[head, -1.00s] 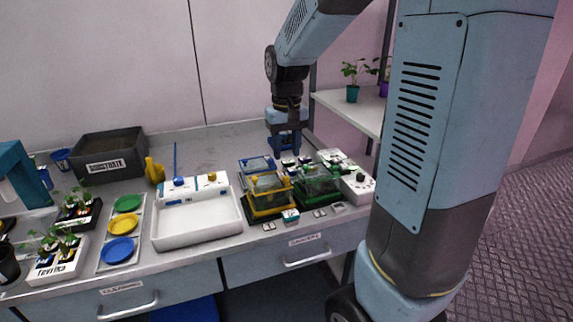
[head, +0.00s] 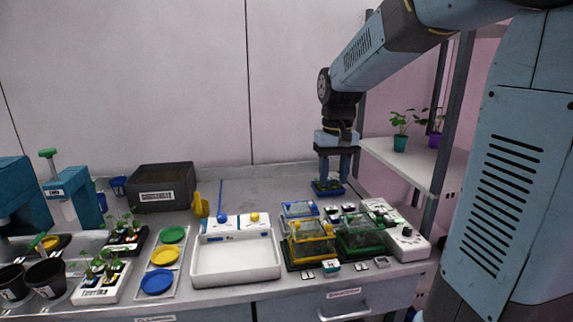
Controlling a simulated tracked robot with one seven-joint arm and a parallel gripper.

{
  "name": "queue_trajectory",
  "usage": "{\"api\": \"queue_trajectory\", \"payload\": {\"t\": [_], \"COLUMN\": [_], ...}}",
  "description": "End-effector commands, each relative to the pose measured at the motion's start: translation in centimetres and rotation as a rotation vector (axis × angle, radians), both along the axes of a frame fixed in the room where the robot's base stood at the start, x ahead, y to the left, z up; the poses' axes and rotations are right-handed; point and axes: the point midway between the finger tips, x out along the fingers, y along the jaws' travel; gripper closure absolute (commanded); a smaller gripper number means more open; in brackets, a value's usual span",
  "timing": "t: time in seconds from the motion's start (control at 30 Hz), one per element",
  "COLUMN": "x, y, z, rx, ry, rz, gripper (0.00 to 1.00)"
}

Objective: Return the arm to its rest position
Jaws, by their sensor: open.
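My arm reaches from the right over the back right of the bench, bent down at its wrist. My gripper (head: 332,180) points down, its two dark blue fingers apart. Between and below the fingertips is a small blue tray (head: 328,188) with green in it, at the back of the bench. The fingers hide part of the tray, and I cannot tell whether they touch it.
Clear-lidded boxes with yellow (head: 312,250) and green (head: 360,238) frames stand in front of my gripper. A white device (head: 408,238) is to their right. A shelf (head: 410,160) with potted plants stands close on the right. A white basin (head: 235,265) is left; bench behind it is mostly clear.

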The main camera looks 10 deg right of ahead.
Motion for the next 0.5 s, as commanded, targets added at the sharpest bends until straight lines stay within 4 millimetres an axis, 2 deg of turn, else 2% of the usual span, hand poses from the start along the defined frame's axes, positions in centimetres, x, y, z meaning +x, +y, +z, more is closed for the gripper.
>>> {"api": "queue_trajectory", "payload": {"t": [0.17, 0.5], "x": [-1.7, -8.5], "y": [-0.1, -0.2], "z": [0.9, 3.4], "rx": [0.005, 0.017], "ry": [-0.041, -0.216], "rz": [-0.001, 0.0], "gripper": [0.57, 0.57]}}
